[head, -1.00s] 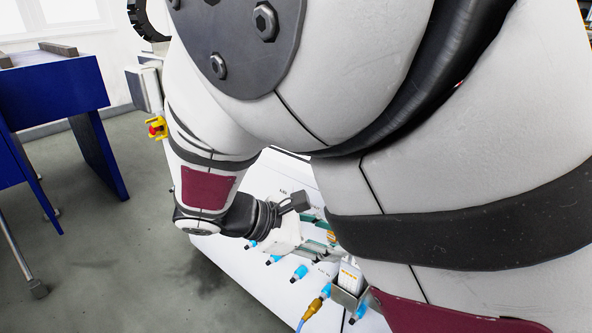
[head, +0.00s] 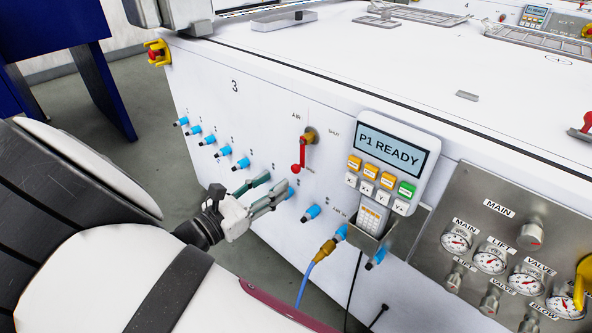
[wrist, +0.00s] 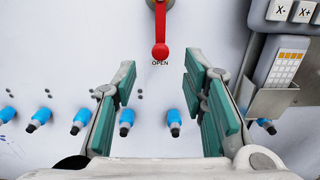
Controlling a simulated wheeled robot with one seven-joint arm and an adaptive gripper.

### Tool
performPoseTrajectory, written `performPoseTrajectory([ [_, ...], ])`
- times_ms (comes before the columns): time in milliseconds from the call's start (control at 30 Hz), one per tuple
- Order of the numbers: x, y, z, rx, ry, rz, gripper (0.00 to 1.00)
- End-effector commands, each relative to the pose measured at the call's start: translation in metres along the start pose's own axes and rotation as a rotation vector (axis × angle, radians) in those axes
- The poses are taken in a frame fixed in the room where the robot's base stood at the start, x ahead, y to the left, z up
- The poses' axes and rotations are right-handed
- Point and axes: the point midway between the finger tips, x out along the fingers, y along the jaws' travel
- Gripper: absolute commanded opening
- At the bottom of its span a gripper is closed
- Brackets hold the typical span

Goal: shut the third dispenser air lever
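The air lever (head: 300,155) is a red handle on a brass valve on the white cabinet front marked 3. It hangs down from the valve, its tip near the lower label; "SHUT" is printed to the upper right. In the wrist view the red lever (wrist: 161,36) points straight down at the word "OPEN". My gripper (head: 276,186) is below and slightly left of the lever, apart from it. In the wrist view my gripper (wrist: 163,95) has its two green-padded fingers wide apart with nothing between them, and the lever tip is beyond and above them.
Several blue fittings (head: 242,163) stick out in a row under the lever. A pendant (head: 385,155) reading "P1 READY" and its metal holder (head: 362,236) stand right of the lever. A gauge panel (head: 500,245) is further right.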

Motion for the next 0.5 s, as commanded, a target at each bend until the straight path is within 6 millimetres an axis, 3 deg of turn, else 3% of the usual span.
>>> performPoseTrajectory([
  [200, 0.044, -0.001, -0.002, 0.002, 0.001, -0.003, 0.39],
  [500, 0.08, 0.0, -0.001, 0.001, 0.002, -0.001, 0.39],
])
